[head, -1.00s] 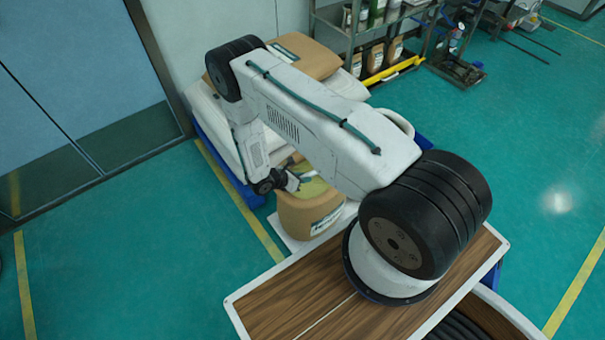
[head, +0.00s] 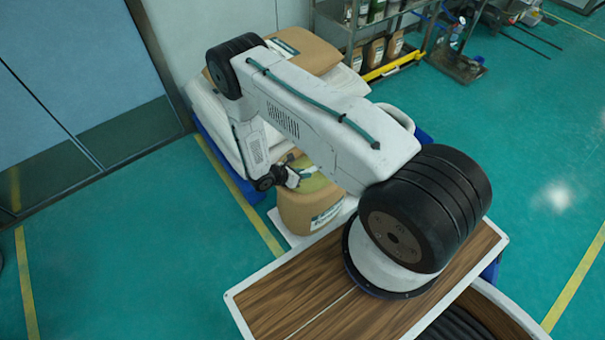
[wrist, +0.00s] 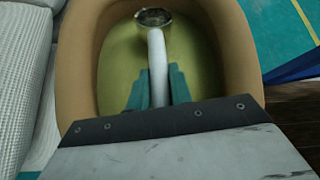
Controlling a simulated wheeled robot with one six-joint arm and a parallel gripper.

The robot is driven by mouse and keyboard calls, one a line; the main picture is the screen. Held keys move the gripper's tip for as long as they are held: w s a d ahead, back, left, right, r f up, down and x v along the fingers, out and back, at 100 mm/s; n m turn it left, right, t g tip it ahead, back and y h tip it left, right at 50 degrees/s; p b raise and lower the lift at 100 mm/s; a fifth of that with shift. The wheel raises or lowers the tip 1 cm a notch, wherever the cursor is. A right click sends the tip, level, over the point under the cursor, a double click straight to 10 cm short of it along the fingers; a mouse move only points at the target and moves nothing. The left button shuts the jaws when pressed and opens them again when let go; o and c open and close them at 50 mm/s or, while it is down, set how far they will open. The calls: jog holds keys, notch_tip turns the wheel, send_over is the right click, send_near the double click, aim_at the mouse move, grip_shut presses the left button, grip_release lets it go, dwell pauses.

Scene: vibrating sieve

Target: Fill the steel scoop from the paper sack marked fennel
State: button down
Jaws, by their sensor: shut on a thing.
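The paper sack (head: 308,213) stands open-topped beside the pallet in the head view, with green-yellow contents. In the wrist view its brown wall (wrist: 235,55) surrounds the fennel (wrist: 198,62). My gripper (wrist: 158,80) is shut on the pale handle of the steel scoop (wrist: 153,17), with teal fingers on either side of it. The scoop's round metal bowl is at the far end of the handle, over or at the fennel near the far wall. I cannot tell how deep it sits or how full it is. In the head view my gripper (head: 294,178) is at the sack's mouth, partly hidden.
White sacks (head: 212,112) and a brown sack (head: 303,48) are stacked on a blue pallet (head: 243,187) behind the open sack. White woven sacks (wrist: 22,80) lie close on the left in the wrist view. A metal shelf (head: 350,45) stands behind. Floor at left is clear.

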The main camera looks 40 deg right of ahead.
aim_at(309, 169)
jog(key=shift+f, duration=0.5)
dwell(0.3)
jog(key=shift+d, duration=0.25)
jog(key=shift+w+d, duration=0.1)
jog(key=shift+d, duration=1.35)
jog(key=shift+a, duration=1.45)
